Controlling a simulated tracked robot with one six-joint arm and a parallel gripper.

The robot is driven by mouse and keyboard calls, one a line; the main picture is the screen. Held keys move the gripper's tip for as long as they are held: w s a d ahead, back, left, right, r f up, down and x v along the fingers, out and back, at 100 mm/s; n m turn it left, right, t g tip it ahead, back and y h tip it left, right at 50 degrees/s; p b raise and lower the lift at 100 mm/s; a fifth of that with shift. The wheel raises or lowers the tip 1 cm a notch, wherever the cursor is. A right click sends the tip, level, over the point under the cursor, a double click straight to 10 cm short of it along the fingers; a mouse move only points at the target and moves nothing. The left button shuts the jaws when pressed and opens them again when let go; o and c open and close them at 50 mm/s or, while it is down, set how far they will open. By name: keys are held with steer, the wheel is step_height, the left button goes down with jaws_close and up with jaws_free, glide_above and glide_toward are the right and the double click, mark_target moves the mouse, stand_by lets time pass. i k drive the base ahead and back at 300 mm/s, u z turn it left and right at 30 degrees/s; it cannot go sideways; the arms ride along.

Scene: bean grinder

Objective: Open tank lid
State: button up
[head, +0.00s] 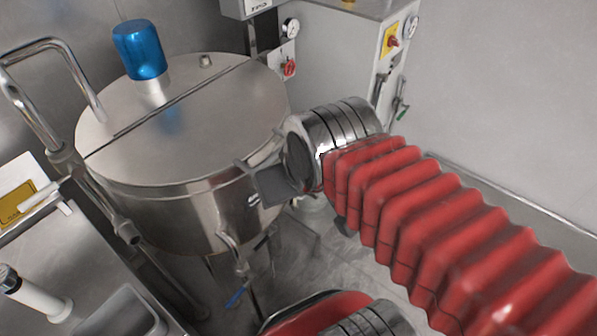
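The round steel tank (185,215) stands left of centre with its flat tank lid (205,120) lying closed on top. A seam crosses the lid, and a blue cylinder (140,50) stands on its far part. My arm, in a red ribbed sleeve, reaches in from the lower right. My gripper (262,185) is at the tank's right front side, near the lid's rim. A dark flat finger shows against the tank wall. I cannot tell whether it touches the rim, and the finger gap is not clear.
A bent steel pipe rail (40,45) stands at the left of the tank. A steel counter (85,275) fills the lower left. A cabinet (370,50) with a red switch, gauge and valves stands behind right. Open floor and a bare wall lie to the right.

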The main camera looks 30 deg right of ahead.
mark_target(211, 129)
steer(key=k, duration=1.35)
steer(key=u, duration=0.4)
steer(key=i, duration=1)
steer(key=u, duration=0.4)
